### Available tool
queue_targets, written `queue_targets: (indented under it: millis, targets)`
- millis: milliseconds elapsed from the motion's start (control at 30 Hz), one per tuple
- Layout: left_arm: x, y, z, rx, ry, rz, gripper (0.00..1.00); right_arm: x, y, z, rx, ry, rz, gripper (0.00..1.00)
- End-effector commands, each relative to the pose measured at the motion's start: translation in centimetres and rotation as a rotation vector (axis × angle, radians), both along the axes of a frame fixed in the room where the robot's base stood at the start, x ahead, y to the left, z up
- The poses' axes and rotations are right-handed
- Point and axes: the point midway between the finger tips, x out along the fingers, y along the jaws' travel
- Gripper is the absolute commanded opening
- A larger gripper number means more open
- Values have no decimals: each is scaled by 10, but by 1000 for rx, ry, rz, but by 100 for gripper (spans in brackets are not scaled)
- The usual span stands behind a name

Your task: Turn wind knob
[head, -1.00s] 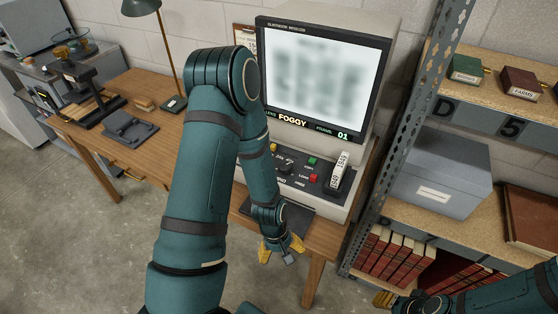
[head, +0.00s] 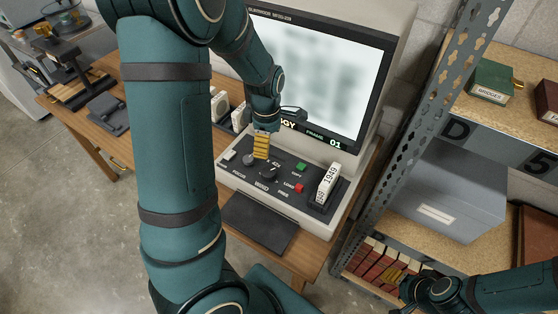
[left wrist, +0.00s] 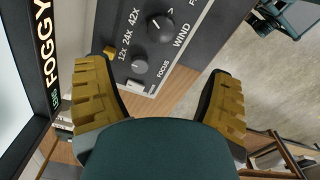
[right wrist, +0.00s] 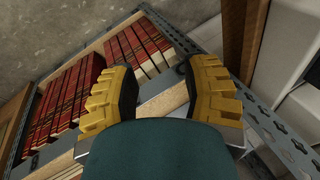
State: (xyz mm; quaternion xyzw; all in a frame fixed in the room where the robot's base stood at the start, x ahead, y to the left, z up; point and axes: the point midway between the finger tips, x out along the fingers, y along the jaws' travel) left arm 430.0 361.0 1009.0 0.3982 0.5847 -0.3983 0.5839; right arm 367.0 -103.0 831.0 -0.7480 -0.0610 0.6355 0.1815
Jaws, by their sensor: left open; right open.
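The wind knob (head: 268,173) is a dark round knob on the reader's black control panel (head: 232,173). In the left wrist view the knob (left wrist: 160,28) shows above the label WIND, with a white pointer mark. My left gripper (head: 262,147) hangs over the panel just behind the wind knob, near the focus knob (left wrist: 138,68). Its yellow fingers (left wrist: 160,85) are spread, with nothing between them. The reader screen (head: 315,85) is blurred, with FOGGY and FRAME 01 below it. My right gripper (head: 396,277) is open and empty near the lower shelf.
Green (head: 301,167) and red (head: 299,188) buttons and a white box marked 1949 (head: 328,182) sit right of the knob. A metal shelf upright (head: 405,130) stands right of the reader. Red books (right wrist: 70,95) fill the shelf by my right gripper.

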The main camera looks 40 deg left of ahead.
Motion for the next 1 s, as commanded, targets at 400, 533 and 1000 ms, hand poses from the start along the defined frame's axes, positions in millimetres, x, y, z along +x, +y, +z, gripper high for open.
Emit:
queue_targets:
  millis: [400,533,1000]
  targets:
    - [-1,0,-65,-1,6,0,82,-5,1,-19,1,11,8,47]
    - [-1,0,-90,-1,5,0,82,-7,1,-25,3,16,11,47]
    - [0,0,-137,0,1,-2,82,-11,2,-34,4,24,19,47]
